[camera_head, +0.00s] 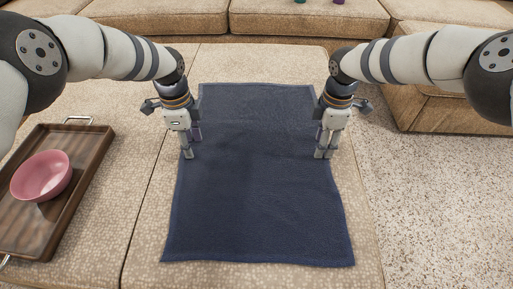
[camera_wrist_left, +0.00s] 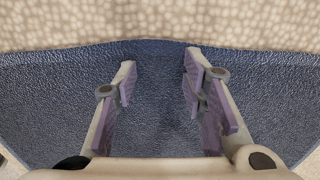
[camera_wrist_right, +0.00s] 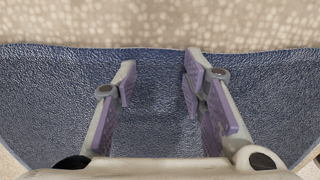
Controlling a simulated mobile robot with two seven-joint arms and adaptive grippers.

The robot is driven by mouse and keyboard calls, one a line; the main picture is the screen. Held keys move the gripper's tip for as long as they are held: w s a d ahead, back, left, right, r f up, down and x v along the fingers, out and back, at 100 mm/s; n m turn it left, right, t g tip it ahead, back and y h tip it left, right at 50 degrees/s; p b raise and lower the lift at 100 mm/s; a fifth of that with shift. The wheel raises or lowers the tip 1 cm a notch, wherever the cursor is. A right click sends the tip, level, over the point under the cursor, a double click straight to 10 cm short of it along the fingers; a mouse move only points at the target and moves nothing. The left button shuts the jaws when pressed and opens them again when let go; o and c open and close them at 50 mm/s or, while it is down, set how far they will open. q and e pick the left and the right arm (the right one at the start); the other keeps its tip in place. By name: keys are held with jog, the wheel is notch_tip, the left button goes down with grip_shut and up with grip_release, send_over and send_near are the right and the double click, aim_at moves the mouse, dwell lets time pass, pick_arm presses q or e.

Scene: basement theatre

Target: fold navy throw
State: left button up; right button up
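The navy throw (camera_head: 255,190) lies spread on the beige cushioned seat, with a faint crosswise line in its upper part. My left gripper (camera_head: 191,150) points down at the throw's left edge, and my right gripper (camera_head: 323,153) points down at its right edge. In the left wrist view, the fingers (camera_wrist_left: 159,62) are apart, with the throw (camera_wrist_left: 160,110) showing between them and its edge near the fingertips. The right wrist view shows the same: spread fingers (camera_wrist_right: 159,62) over the throw (camera_wrist_right: 155,110). Whether the fingertips touch the cloth I cannot tell.
A wooden tray (camera_head: 88,190) with metal handles holds a pink bowl (camera_head: 42,175) at the left. A beige sofa (camera_head: 270,18) stands at the back, with another seat block (camera_head: 435,98) at the right. Speckled carpet (camera_head: 440,200) lies open at the right.

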pick_arm(q)
jog(key=shift+f, duration=0.4)
pick_arm(e)
jog(key=shift+f, duration=0.4)
pick_arm(q)
jog(key=shift+r, duration=0.15)
jog(key=shift+c, duration=0.8)
pick_arm(e)
jog(key=shift+r, duration=0.15)
jog(key=shift+c, duration=0.9)
pick_arm(q)
jog(key=shift+s, duration=0.1)
jog(key=shift+c, duration=1)
pick_arm(e)
jog(key=shift+c, duration=1.1)
pick_arm(q)
grip_shut()
pick_arm(e)
jog(key=shift+s, duration=0.1)
grip_shut()
pick_arm(q)
jog(key=shift+s+f, duration=0.1)
jog(key=shift+f, duration=0.1)
